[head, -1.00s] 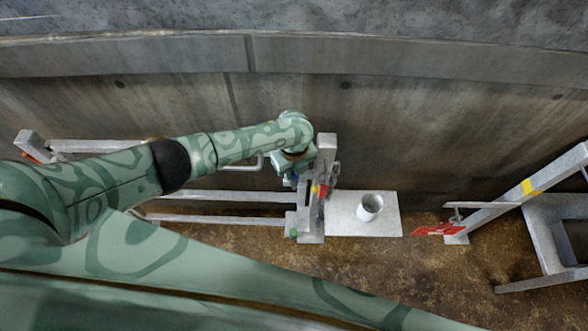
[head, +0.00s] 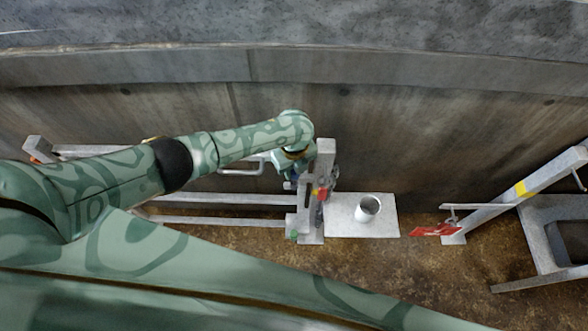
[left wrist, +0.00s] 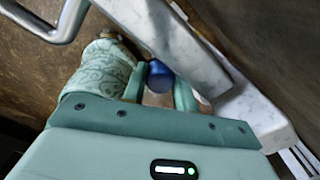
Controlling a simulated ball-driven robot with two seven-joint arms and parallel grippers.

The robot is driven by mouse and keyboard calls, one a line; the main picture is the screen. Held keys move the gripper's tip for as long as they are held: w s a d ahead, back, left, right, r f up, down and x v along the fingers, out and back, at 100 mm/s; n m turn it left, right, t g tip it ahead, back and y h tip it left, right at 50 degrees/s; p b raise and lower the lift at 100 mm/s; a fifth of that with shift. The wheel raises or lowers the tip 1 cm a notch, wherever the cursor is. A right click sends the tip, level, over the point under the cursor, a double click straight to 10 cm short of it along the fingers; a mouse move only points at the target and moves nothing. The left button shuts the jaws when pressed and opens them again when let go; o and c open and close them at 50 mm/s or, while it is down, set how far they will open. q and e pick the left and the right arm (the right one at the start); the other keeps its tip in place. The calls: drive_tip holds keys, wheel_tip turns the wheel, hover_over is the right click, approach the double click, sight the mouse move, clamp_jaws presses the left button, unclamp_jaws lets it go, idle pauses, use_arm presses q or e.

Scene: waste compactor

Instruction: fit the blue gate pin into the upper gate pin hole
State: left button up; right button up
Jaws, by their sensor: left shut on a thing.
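My left gripper (head: 292,178) is at the left side of the upright grey gate post (head: 325,160). In the left wrist view its two fingers (left wrist: 160,86) are shut on the blue gate pin (left wrist: 160,72), whose rounded blue end shows between them. The grey post (left wrist: 165,38) runs close beside the pin in that view. I cannot tell whether the pin touches the post or is in a hole. The upper gate pin hole cannot be made out. My right gripper is not in view.
Grey gate rails (head: 215,198) run left from the post. A red part (head: 321,193) sits on the post. A white cup (head: 367,208) stands on a pale plate (head: 340,228) to the right. A red tag (head: 435,230) and a metal frame (head: 525,190) are farther right. A concrete wall is behind.

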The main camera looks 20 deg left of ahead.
use_arm(q)
drive_tip(key=shift+r+p, duration=1.9)
drive_tip(key=shift+r, duration=0.35)
drive_tip(key=shift+p, duration=0.3)
drive_tip(key=shift+f+b, duration=3)
drive_tip(key=shift+f, duration=0.85)
drive_tip(key=shift+s+f, duration=0.1)
idle(0.5)
